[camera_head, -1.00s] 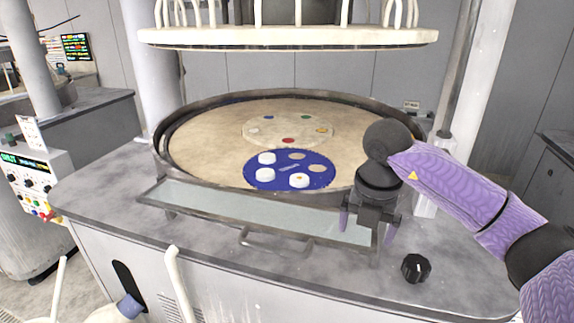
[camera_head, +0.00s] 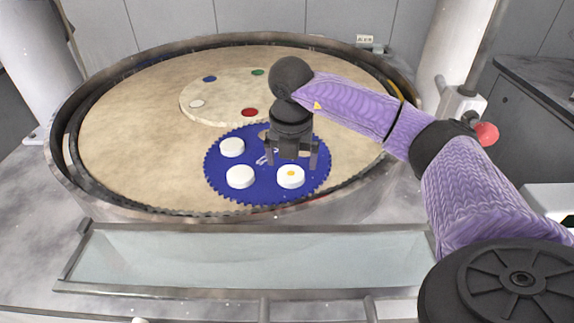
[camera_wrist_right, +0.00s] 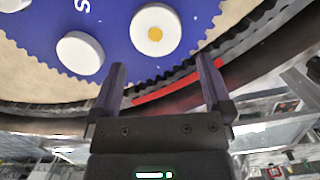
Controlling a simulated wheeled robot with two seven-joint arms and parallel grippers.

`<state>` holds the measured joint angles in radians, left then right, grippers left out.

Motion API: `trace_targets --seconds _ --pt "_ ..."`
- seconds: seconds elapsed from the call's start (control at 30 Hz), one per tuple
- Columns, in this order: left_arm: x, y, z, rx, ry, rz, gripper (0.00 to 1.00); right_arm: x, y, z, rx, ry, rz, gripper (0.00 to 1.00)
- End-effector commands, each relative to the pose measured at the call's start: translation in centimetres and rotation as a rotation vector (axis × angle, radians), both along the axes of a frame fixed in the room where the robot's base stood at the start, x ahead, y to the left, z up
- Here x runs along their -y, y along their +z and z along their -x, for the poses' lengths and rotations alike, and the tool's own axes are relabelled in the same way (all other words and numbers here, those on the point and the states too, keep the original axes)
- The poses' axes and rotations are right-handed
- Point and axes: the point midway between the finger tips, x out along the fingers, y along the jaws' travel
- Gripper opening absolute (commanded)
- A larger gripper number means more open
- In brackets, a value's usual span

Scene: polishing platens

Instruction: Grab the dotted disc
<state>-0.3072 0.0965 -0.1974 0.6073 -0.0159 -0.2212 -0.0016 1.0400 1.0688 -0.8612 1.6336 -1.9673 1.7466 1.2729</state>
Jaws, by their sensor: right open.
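The dotted disc (camera_head: 291,176) is white with a yellow-orange dot on top. It lies on the blue toothed carrier (camera_head: 222,183), at its near right. It also shows in the right wrist view (camera_wrist_right: 156,30), beyond the fingertips. My right gripper (camera_head: 291,160) is open and empty, pointing down over the carrier close to the dotted disc. In the right wrist view its two fingers (camera_wrist_right: 165,75) are spread apart with nothing between them. My left gripper is in no frame.
Two plain white discs (camera_head: 232,147) (camera_head: 240,177) lie on the carrier left of the dotted one. A pale round plate (camera_head: 220,105) with coloured spots lies behind. The raised platen rim (camera_head: 150,207) surrounds them, with a glassy tray (camera_head: 250,262) in front.

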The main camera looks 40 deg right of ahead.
Motion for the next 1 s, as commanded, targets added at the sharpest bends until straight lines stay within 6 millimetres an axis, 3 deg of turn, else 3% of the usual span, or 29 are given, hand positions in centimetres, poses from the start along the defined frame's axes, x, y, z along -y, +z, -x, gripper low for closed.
trace_targets --seconds 0.2,0.47,0.57,0.87,1.0 --pt "0.2 -0.5 -0.3 0.005 0.000 0.002 0.59 1.0 -4.2 -1.0 -0.004 0.000 0.001 1.00" --pt "0.7 -0.5 -0.9 0.018 0.002 0.012 0.59 1.0 -4.9 -1.0 -0.003 0.001 0.000 1.00" --pt "0.7 -0.5 -0.9 0.020 0.003 0.013 0.59 1.0 -4.9 -1.0 -0.004 0.001 0.000 0.83" --pt "0.7 -0.6 -0.9 0.018 0.004 0.012 0.59 0.9 -5.0 -1.0 -0.005 0.003 -0.002 0.20" --pt "0.4 -0.6 -0.8 0.015 0.002 0.008 0.59 0.9 -5.0 -1.0 -0.004 0.003 -0.003 0.16"
